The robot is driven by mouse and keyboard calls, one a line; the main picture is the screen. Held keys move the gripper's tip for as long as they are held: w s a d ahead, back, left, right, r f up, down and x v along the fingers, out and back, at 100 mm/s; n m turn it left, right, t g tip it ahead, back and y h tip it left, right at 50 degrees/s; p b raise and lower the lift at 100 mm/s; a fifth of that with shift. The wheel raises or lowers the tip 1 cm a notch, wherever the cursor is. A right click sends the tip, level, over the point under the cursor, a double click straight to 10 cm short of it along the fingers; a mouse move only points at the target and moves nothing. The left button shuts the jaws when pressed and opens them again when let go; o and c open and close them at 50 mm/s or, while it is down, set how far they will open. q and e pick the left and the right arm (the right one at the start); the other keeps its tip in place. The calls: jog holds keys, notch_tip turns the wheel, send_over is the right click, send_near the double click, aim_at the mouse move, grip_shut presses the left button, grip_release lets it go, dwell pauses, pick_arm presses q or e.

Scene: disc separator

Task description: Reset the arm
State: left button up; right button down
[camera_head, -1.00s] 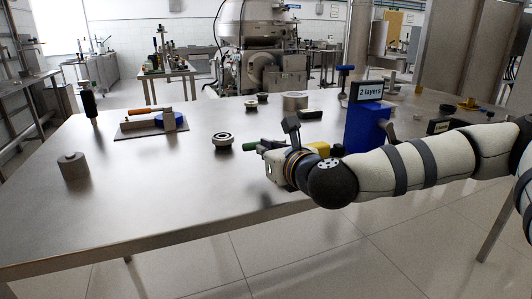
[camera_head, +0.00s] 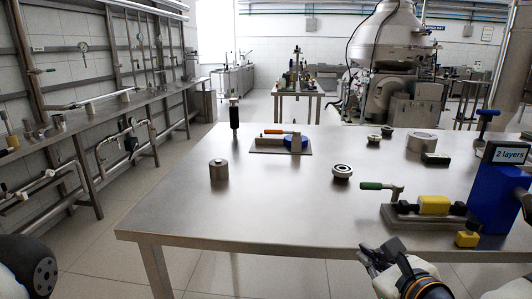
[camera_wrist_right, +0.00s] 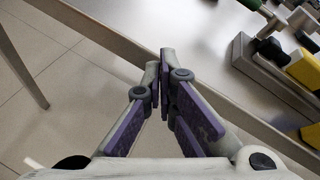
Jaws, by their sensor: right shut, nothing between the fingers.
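My right gripper (camera_head: 380,256) is at the lower right of the head view, just off the table's front edge and low beside it. Its fingers are together with nothing between them, and they also show shut in the right wrist view (camera_wrist_right: 162,75). Part of my right arm shows at the bottom right corner. A rounded dark and white part of mine (camera_head: 28,265) shows at the bottom left, but no left gripper fingers are in view.
The steel table (camera_head: 270,210) has a clear middle front. A vise-like fixture with a green handle and yellow block (camera_head: 433,205) and a blue stand (camera_head: 497,195) with a "2 layers" sign are at its right. A grey cylinder (camera_head: 218,170), black-topped post (camera_head: 234,115) and ringed disc (camera_head: 342,172) stand farther left.

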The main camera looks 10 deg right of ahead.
jog(key=s+a+f+n+g+y, duration=0.1)
jog(key=s+a+f+n+g, duration=0.3)
jog(key=s+f+n, duration=0.5)
jog(key=s+a+f+n+g+y, duration=0.2)
jog(key=s+a+f+n+g, duration=0.2)
jog(key=s+f+n, duration=0.5)
jog(key=s+d+f+n+g+h, duration=0.1)
jog(key=s+d+f+n+g, duration=0.2)
jog(key=s+n, duration=0.3)
jog(key=s+d+f+n+g+h, duration=0.2)
jog(key=s+f+n+g, duration=0.2)
jog(key=s+n, duration=0.3)
jog(key=s, duration=0.5)
jog(key=shift+s+d+f+g, duration=0.15)
jog(key=shift+d+f+g, duration=0.05)
jog(key=shift+d+g, duration=0.2)
